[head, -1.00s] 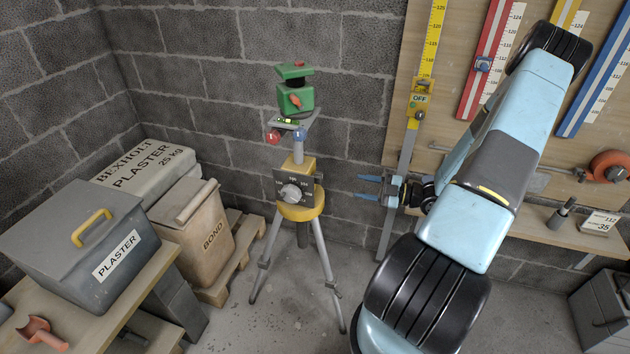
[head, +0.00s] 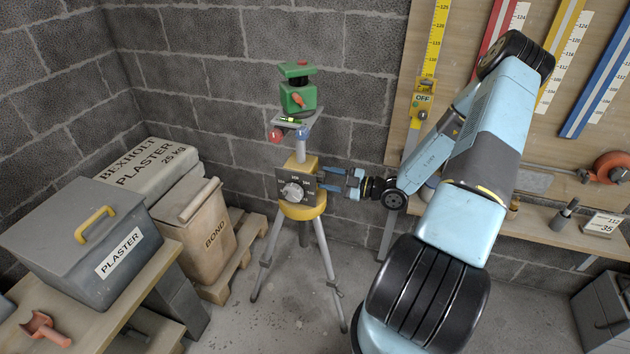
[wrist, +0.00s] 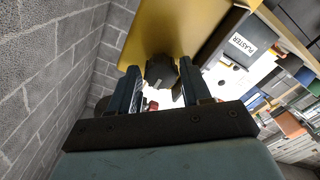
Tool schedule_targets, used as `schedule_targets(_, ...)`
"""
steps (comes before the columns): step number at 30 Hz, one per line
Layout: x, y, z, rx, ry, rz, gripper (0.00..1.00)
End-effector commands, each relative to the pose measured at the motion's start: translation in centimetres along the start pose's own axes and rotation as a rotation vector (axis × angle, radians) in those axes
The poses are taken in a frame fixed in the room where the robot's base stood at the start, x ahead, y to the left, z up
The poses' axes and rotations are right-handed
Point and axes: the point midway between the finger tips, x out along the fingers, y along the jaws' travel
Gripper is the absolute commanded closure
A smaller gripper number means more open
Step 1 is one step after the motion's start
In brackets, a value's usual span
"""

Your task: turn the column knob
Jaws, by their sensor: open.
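The column knob (head: 292,192) is a pale grey knob on a dark dial plate (head: 311,186) on the yellow head (head: 302,211) of a tripod. My gripper (head: 322,177) is open, just right of the dial plate, with its blue fingers pointing left toward the knob. In the wrist view my two blue fingers (wrist: 158,92) stand apart, and a dark rounded part (wrist: 160,70) shows ahead between them beside a yellow surface (wrist: 185,30). I cannot tell whether the fingers touch anything.
A green laser level (head: 298,97) sits on top of the column, above a red knob (head: 275,135) and a blue knob (head: 302,133). A grey plaster box (head: 75,235) and a bond sack (head: 200,235) stand left. A tool board (head: 470,100) hangs right.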

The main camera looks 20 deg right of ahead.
Motion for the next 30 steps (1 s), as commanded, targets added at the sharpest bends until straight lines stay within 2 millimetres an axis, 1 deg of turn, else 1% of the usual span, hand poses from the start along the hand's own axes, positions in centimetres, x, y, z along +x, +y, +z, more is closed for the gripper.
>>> schedule_targets(3, 1.0, 0.0, 0.0, 0.001, 0.001, -0.001, 0.52)
schedule_targets(6, 1.5, -0.1, 0.0, 0.0, 0.001, -0.001, 0.52)
schedule_targets(15, 1.7, -0.1, -0.1, 0.0, 0.001, -0.002, 0.52)
schedule_targets(27, 1.7, -0.1, -0.1, -0.001, 0.002, -0.003, 0.9)
schedule_targets(28, 4.6, -1.9, -1.5, 0.007, 0.008, -0.007, 0.89)
schedule_targets(30, 3.3, -1.0, -0.9, -0.001, 0.008, -0.008, 0.9)
